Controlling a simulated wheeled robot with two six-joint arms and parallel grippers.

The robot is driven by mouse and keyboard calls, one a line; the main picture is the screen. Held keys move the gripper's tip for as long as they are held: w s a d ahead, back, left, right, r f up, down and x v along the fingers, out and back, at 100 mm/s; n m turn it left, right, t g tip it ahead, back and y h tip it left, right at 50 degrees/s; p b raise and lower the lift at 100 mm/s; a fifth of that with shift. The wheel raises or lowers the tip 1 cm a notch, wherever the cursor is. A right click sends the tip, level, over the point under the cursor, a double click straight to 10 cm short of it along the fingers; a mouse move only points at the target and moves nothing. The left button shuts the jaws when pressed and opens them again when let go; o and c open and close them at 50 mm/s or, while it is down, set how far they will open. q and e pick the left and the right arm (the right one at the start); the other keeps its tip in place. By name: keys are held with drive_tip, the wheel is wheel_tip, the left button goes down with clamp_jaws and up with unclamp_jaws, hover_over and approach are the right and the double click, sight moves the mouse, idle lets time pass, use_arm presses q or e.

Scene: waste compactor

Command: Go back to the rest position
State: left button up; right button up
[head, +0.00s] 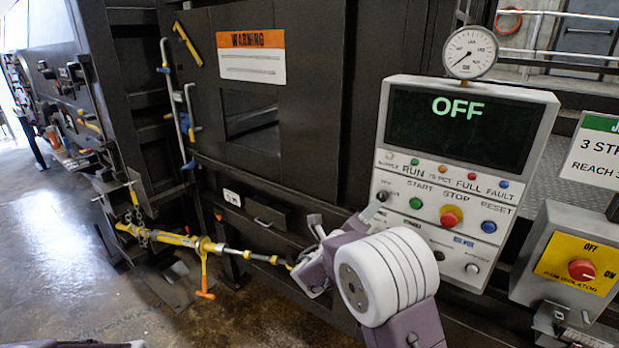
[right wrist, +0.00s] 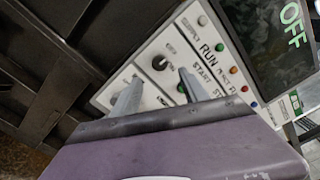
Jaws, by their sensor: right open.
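My right gripper (head: 345,214) is in front of the lower left part of the grey control panel (head: 508,84). In the right wrist view its two fingers (right wrist: 159,77) stand apart with nothing between them, pointing at the panel. A black selector knob (right wrist: 160,63) shows just beyond the gap between the fingertips; it also shows in the head view (head: 383,195). I see no contact between fingers and knob. The panel's screen (head: 455,125) reads OFF in green. My left gripper is not in view.
A yellow isolator box (head: 579,262) with a red knob stands right of the panel. A yellow ratchet bar (head: 175,238) with chain runs along the compactor's lower front, left of my right arm. A dark compactor door (head: 305,110) is behind. Open floor (head: 60,260) lies at the left.

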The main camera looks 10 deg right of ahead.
drive_tip(key=s+d+f+m+g+b, duration=0.5)
drive_tip(key=s+d+f+m, duration=0.15)
drive_tip(key=s, duration=0.25)
drive_tip(key=s+f+m+g+y+b, duration=0.25)
drive_tip(key=s+f+m+g, duration=0.35)
drive_tip(key=s+f, duration=0.5)
drive_tip(key=s+a+f+m+g+y, duration=0.1)
drive_tip(key=s+a+f+m+y, duration=0.65)
drive_tip(key=a+f+m, duration=0.35)
drive_tip(key=w+a+m+t+y, duration=0.1)
drive_tip(key=a+m+y, duration=0.2)
drive_tip(key=a+m, duration=0.5)
drive_tip(key=shift+f+m+y, duration=0.25)
drive_tip(key=shift+m+y, duration=0.15)
drive_tip(key=shift+m, duration=3.15)
